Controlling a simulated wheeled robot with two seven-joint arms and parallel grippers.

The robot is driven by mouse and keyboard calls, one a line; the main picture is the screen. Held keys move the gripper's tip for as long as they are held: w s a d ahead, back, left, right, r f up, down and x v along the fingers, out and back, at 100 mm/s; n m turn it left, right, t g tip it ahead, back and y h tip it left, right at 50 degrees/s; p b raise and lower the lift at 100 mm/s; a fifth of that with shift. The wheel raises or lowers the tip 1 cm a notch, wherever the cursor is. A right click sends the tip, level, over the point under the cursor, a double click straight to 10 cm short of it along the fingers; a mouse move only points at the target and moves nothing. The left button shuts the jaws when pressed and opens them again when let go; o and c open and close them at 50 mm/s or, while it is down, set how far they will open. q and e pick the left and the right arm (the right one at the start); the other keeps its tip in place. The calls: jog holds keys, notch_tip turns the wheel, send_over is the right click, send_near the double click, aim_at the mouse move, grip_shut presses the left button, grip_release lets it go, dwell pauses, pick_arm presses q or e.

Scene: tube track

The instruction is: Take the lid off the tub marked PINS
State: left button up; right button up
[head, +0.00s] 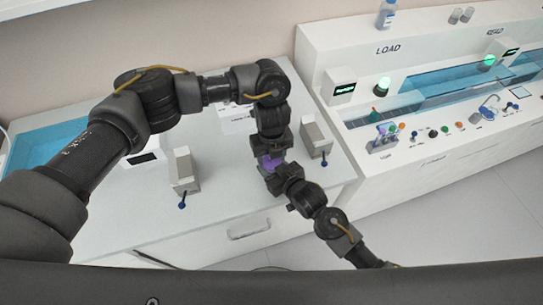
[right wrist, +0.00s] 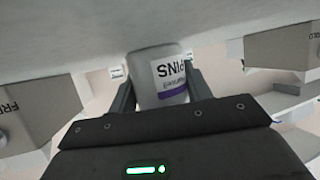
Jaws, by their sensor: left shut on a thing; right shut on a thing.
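The tub marked PINS (right wrist: 160,78) is white with a purple band on its label. In the right wrist view it sits between the two fingers of my right gripper (right wrist: 160,92), which is shut on it; its label appears upside down. In the head view, a small purple part (head: 270,161) shows where my two grippers meet. My left gripper (head: 270,155) comes from above and is shut there, apparently on the lid. My right gripper (head: 277,171) comes from the lower right. The arms hide most of the tub, and I cannot tell whether lid and tub touch.
Grey boxes with blue-knobbed levers stand left (head: 184,172) and right (head: 316,138) of the grippers on the white counter (head: 222,215). A blue tray (head: 45,150) lies at the left. A white console (head: 440,150) with tubes and knobs stands at the right.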

pick_arm(q)
jog(key=shift+r, duration=1)
jog(key=shift+r, duration=0.1)
jog(key=shift+r, duration=1.95)
pick_arm(e)
jog(key=o, duration=1.4)
jog(key=shift+o, duration=0.2)
pick_arm(q)
notch_tip(320, 180, down, 2)
jog(key=shift+b, duration=1)
pick_arm(e)
jog(key=v, duration=1)
jog(key=shift+s+d+r, duration=0.1)
jog(key=shift+s+d, duration=0.1)
jog(key=shift+s, duration=0.05)
jog(key=shift+v, duration=0.75)
